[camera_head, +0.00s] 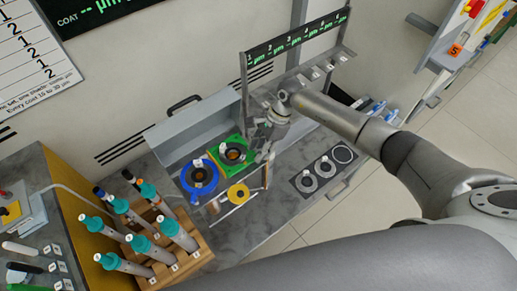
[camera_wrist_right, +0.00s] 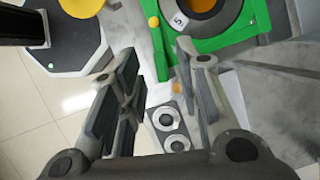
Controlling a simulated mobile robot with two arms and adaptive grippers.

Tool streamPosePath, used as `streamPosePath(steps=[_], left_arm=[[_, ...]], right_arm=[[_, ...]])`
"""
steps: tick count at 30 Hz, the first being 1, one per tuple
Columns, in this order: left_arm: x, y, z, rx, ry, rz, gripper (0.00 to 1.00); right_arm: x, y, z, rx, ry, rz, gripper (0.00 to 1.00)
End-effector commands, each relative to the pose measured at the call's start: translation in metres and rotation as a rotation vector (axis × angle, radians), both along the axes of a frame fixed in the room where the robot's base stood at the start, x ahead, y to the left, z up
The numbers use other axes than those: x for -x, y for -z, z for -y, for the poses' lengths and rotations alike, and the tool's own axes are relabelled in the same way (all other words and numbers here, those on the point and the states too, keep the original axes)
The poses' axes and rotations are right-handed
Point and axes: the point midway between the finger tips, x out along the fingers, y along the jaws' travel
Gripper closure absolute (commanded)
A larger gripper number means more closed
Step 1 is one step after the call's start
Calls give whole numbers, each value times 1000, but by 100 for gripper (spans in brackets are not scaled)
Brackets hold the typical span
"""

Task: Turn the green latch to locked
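A green square plate (camera_head: 251,165) surrounds a dark round port with an orange-brown centre, on the bench below the grey case. My left gripper is not in view.
A blue ring (camera_head: 186,184) lies left of the green plate, and a yellow disc (camera_head: 238,194) in front. A dark plate with several metal rings (camera_head: 324,168) lies to the right. A wooden rack (camera_head: 192,262) holds teal-capped rods. A hook rail (camera_head: 300,75) stands behind.

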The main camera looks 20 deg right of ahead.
Motion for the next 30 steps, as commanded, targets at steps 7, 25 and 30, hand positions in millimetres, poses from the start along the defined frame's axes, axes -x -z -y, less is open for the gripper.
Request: streamPosePath(steps=[7,25,30], left_arm=[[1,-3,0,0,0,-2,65],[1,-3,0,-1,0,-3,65],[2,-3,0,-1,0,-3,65]], right_arm=[[1,16,-7,-1,1,0,69],[1,17,-7,0,2,1,100],[1,17,-7,0,10,1,100]])
